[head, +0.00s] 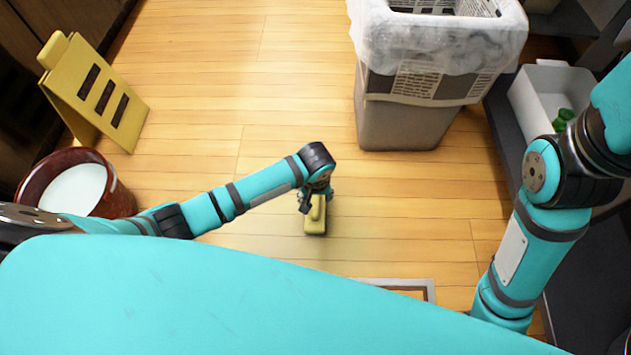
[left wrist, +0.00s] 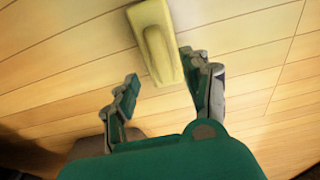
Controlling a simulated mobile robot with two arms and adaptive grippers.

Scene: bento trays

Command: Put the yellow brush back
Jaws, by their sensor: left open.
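The yellow brush (head: 315,226) lies on the wooden floor in the middle of the head view. In the left wrist view the brush (left wrist: 155,40) shows its block and raised handle at the top, just beyond the fingertips. My left gripper (head: 316,197) points down at the brush and covers its upper end in the head view. In the left wrist view the left gripper (left wrist: 158,68) is open, with its fingers spread and the near end of the brush towards the right finger. Whether they touch is unclear. My right gripper is out of the picture.
A reddish-brown bucket (head: 118,195) with pale contents stands at the left below a yellow floor sign (head: 88,85). A lined waste bin (head: 408,125) stands at the top. A white tray (head: 530,85) with green items sits at the right. Bare floor surrounds the brush.

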